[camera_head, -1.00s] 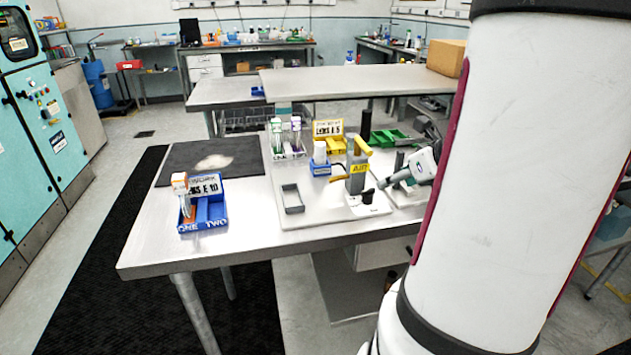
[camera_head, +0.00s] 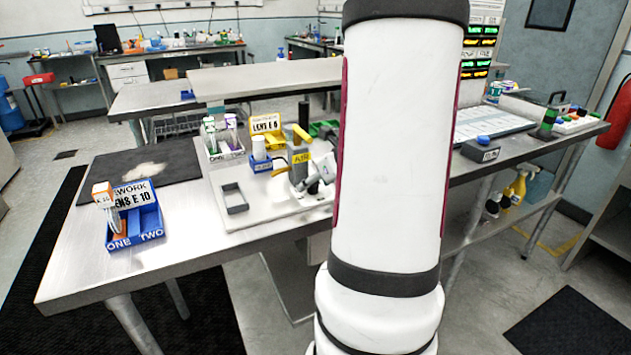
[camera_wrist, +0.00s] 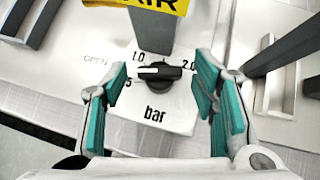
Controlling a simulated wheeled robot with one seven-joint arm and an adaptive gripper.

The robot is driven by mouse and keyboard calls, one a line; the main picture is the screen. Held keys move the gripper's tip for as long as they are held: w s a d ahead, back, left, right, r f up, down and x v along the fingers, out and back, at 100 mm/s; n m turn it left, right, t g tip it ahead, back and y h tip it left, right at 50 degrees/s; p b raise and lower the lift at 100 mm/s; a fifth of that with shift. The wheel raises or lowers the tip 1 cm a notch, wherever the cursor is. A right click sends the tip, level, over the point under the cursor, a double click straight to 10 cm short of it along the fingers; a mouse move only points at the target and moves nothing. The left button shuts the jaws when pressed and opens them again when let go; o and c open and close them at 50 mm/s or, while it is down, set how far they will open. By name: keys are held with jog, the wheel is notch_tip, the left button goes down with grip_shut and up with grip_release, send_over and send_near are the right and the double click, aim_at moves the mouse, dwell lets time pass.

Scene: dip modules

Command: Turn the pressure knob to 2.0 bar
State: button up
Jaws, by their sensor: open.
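The pressure knob (camera_wrist: 167,73) is black with a white pointer mark, on a white dial plate (camera_wrist: 160,118) marked "bar" in the wrist view. Its white mark points left, between the "5" label and 1.0; the 2.0 label is at the upper right. My gripper (camera_wrist: 150,84) is open, its teal-padded fingers apart on the left and right of the knob, and seems not to touch it. In the head view the yellow AIR sign (camera_head: 300,157) stands above the dial, and my gripper (camera_head: 318,178) is close to it; the knob is hidden there.
A grey post (camera_wrist: 152,32) rises just behind the knob. A small grey open tray (camera_head: 234,198) lies left of the dial. A yellow bin (camera_head: 266,125) is behind. The front table edge is clear.

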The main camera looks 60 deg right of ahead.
jog(key=c, duration=1.2)
jog(key=shift+o, duration=0.2)
jog(key=shift+b, duration=0.35)
jog(key=m+h+b, duration=0.1)
jog(key=m+g+h+b, duration=0.1)
jog(key=m+b, duration=0.1)
jog(key=m, duration=0.1)
jog(key=shift+w+a+f+h, duration=0.1)
jog(key=shift+w+a+h, duration=0.2)
jog(key=shift+h, duration=0.1)
jog(key=shift+m+g+h+b, duration=0.9)
jog(key=shift+m+g+b, duration=0.2)
jog(key=shift+m, duration=0.8)
jog(key=o, duration=1.2)
jog(key=shift+c, duration=0.2)
